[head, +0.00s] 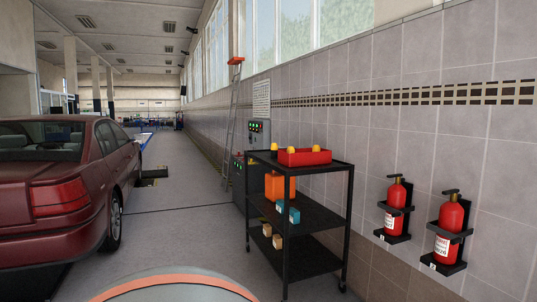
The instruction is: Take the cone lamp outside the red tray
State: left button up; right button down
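The red tray (307,158) sits on the top shelf of a black cart in the head view. One small orange-yellow cone lamp (274,148) stands outside the tray, to its left on the same shelf. Two more such lamps show at the tray, one at its left end (291,149) and one toward its right (317,147). They appear to be inside it, with their lower parts hidden by the tray wall. Neither of my grippers is in view.
The black cart (305,215) stands near the tiled wall, with an orange container (279,187), a blue box (294,216) and small tan boxes (277,241) on lower shelves. Fire extinguishers (396,208) hang at right. A dark red car (70,190) is left; the floor between is clear.

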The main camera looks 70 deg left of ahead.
aim_at(274, 147)
jog(key=k+u, duration=0.15)
jog(key=u, duration=0.3)
jog(key=k+j+u, duration=0.1)
jog(key=u, duration=0.35)
jog(key=i+j+u, duration=0.1)
jog(key=u, duration=0.3)
jog(key=i+j+u, duration=0.15)
jog(key=u, duration=0.25)
jog(key=i+j+u, duration=0.15)
jog(key=u, duration=0.2)
jog(key=i+j, duration=0.15)
jog(key=i, duration=0.5)
jog(key=i+j, duration=0.15)
jog(key=i, duration=0.55)
jog(key=i+j, duration=0.15)
jog(key=i, duration=0.5)
jog(key=i+j, duration=0.15)
jog(key=i, duration=0.5)
jog(key=u, duration=0.7)
jog(key=i+j+u, duration=0.15)
jog(key=i+u, duration=0.5)
jog(key=i, duration=3.2)
